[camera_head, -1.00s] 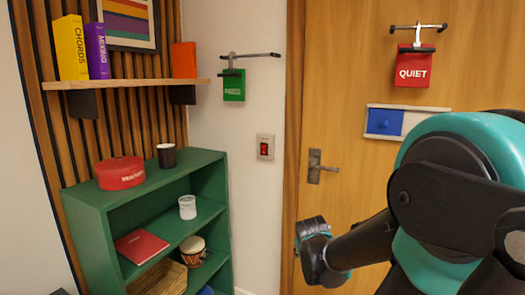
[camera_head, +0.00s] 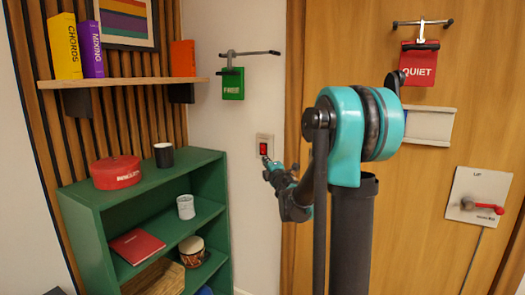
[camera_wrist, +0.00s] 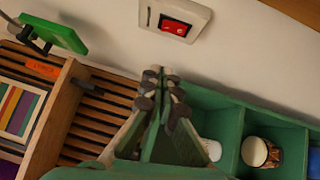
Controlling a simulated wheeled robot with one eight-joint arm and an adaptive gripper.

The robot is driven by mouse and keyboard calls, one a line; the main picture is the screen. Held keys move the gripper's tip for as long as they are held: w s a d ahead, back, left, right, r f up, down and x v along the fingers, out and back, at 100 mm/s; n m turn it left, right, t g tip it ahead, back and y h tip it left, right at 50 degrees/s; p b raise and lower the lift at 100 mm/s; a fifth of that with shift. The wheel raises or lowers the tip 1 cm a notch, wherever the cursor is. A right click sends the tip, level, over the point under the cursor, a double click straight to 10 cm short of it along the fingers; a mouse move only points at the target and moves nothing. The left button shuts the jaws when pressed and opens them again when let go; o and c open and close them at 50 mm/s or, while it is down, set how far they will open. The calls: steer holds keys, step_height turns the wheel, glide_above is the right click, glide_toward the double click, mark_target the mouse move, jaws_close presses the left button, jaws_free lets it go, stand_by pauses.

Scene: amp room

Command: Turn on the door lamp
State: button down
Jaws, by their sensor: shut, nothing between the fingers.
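A red rocker switch (camera_head: 263,150) sits in a pale plate on the white wall, left of the door (camera_head: 440,150). In the wrist view the red switch (camera_wrist: 174,27) is in full sight at the top. My gripper (camera_head: 266,162) is shut and empty, with its tips just below the switch in the head view. In the wrist view my gripper (camera_wrist: 164,72) points toward the wall, its tips below the plate and seemingly apart from it. Contact cannot be told for certain. No lamp is clearly recognisable in these views.
A green shelf unit (camera_head: 88,204) stands at left with a red round box (camera_head: 116,173) and dark cup (camera_head: 164,155) on top. A green FREE sign (camera_head: 232,84) hangs above the switch. A lever panel (camera_head: 478,198) and a red QUIET sign (camera_head: 418,66) are on the door.

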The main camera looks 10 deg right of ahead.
glide_toward(260, 146)
steer(key=w+a, duration=0.2)
steer(key=a, duration=0.1)
steer(key=w+d, duration=0.1)
steer(key=w, duration=0.1)
steer(key=shift+w+d+r, duration=0.2)
steer(key=shift+w+d, duration=0.15)
steer(key=shift+w+d+r, duration=0.1)
steer(key=shift+w+d, duration=0.15)
steer(key=shift+w, duration=0.2)
